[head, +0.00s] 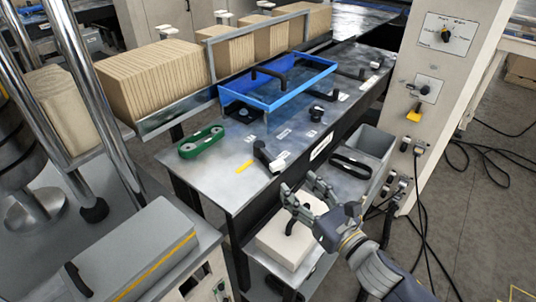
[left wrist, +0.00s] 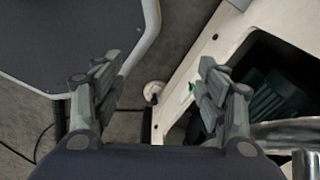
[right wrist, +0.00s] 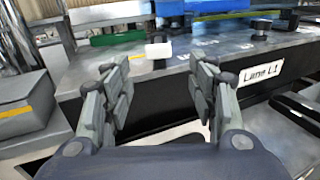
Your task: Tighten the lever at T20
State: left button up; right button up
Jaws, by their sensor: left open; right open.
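A black lever (head: 267,157) stands on the grey metal table near its front edge, beside a yellow strip; no T20 marking is legible. In the right wrist view a pale block with a black top (right wrist: 158,48) stands at the table edge, just beyond my fingers; I cannot tell if it is the same lever. My right gripper (head: 304,190) is open and empty, in front of the table edge and apart from the lever. It also shows in the right wrist view (right wrist: 160,85). My left gripper (left wrist: 156,85) is open and empty, away from the table and outside the head view.
A green handle (head: 201,142), a blue tray-like frame (head: 278,100) and a black knob (head: 316,113) are on the table. A white box (head: 290,243) is below the right gripper. A grey bin (head: 372,143) and a control column (head: 432,90) stand right.

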aim_at(279, 166)
jog(key=p+x, duration=0.1)
jog(key=x, duration=0.2)
jog(key=p+x, duration=0.1)
jog(key=x, duration=0.5)
jog(key=shift+a+r+p, duration=0.25)
jog(key=shift+r+p, duration=0.1)
jog(key=shift+p, duration=0.05)
pick_arm(q)
jog(key=shift+d+r, duration=0.2)
jog(key=shift+r, duration=0.6)
jog(key=shift+d+r, duration=0.15)
jog(key=shift+r, duration=0.6)
pick_arm(e)
jog(key=shift+w+a, duration=0.25)
jog(key=shift+w, duration=0.1)
